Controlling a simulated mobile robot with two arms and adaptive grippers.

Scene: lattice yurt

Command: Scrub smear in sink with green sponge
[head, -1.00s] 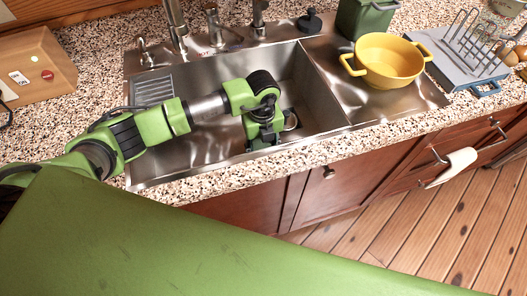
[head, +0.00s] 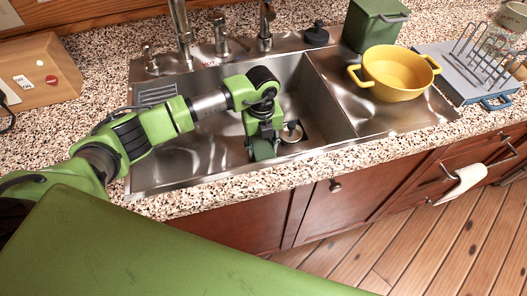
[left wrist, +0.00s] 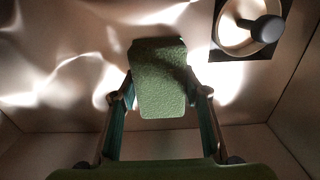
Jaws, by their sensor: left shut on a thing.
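My left gripper (head: 264,150) reaches down into the steel sink (head: 205,136), beside the drain. In the left wrist view its fingers (left wrist: 160,103) are shut on the green sponge (left wrist: 160,75), one finger at each side. The sponge is held flat over the pale sink floor, and I cannot tell whether it touches the floor. The drain with its dark-knobbed strainer (left wrist: 236,35) lies right of the sponge, and it shows in the head view (head: 292,131). I cannot make out a smear among the bright reflections; the sponge may cover it. My right gripper is not in view.
The faucet (head: 183,35) stands behind the basin. A yellow pot (head: 397,75) sits on the drainboard, with a green bin (head: 374,28) behind it. A blue-grey dish rack (head: 470,75) is at the right. The basin walls enclose the gripper.

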